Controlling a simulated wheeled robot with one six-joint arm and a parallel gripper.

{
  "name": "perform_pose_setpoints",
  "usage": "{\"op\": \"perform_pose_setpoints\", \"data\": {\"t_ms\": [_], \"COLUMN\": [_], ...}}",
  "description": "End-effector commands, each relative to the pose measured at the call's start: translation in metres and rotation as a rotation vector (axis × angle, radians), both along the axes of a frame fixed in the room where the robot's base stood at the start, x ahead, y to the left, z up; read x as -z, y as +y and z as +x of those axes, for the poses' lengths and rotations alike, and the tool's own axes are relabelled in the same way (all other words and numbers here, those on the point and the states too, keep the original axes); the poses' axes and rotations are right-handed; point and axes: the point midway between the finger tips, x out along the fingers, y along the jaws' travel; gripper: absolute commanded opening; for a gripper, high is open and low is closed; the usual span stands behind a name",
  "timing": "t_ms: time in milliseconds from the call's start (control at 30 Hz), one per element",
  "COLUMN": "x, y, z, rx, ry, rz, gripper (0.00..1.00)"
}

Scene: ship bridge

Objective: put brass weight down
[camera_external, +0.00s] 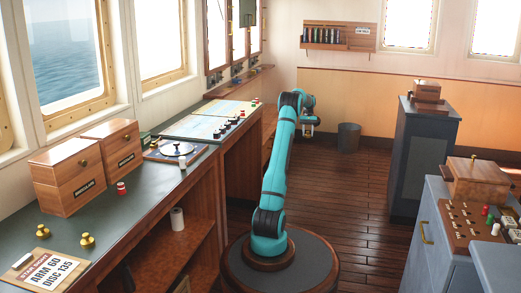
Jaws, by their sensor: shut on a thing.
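My gripper (308,129) is at the far end of my teal arm, in the middle of the view, pointing down above the wooden floor. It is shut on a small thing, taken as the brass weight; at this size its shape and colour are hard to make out. Two other brass weights stand on the dark green top of the left counter (140,198), near its front: one at the left (43,231) and one to its right (88,240). My gripper is far from both.
Two wooden boxes (68,190), a red-and-white small cylinder (121,188), a round dial instrument (177,149) and a chart (210,120) occupy the left counter. A grey bin (348,137) stands on the floor behind my gripper. Grey cabinets (420,150) stand at the right; the floor between is clear.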

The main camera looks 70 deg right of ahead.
Motion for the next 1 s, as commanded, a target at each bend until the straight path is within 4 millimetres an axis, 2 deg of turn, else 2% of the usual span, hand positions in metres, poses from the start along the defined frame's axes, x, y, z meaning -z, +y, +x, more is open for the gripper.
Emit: {"op": "perform_pose_setpoints", "data": {"t_ms": [33, 100, 267, 467, 767, 1000], "x": [-0.007, -0.016, -0.034, -0.058, -0.093, -0.122], "y": [0.003, 0.007, 0.020, 0.046, 0.102, 0.159], "z": [-0.025, -0.054, -0.121, -0.202, -0.316, -0.400], "rx": [0.005, 0.003, -0.002, -0.007, -0.016, -0.022], "ry": [0.001, 0.000, 0.002, 0.001, 0.003, 0.003], "rz": [-0.002, -0.002, -0.002, -0.002, -0.001, -0.002], "gripper": [0.05, 0.05, 0.05, 0.05, 0.05, 0.05]}}
